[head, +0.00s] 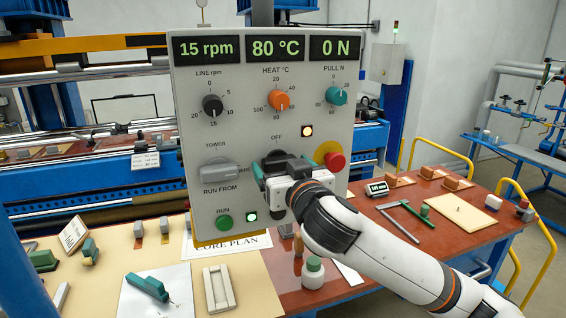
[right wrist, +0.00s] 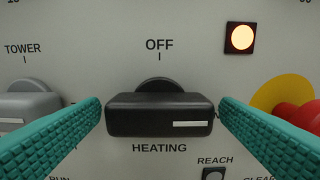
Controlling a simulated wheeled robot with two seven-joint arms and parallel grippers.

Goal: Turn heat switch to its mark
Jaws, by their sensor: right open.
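The black heating switch (head: 274,157) is on the grey control panel, under an OFF mark. In the right wrist view its bar handle (right wrist: 160,115) lies level, with a white pointer line at its right end. The line points right, toward a label mostly hidden by a finger; only an "N" shows. My right gripper (right wrist: 160,108) is open, its teal fingers at the left and right ends of the handle with narrow gaps. In the head view the right gripper (head: 282,170) covers much of the switch. My left gripper is not in view.
A grey run-from selector (head: 218,171) sits left of the switch and a red stop button (head: 334,161) close on its right. A lit lamp (right wrist: 239,38) is above right. The display (head: 276,49) reads 80 °C. Tables with parts stand below.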

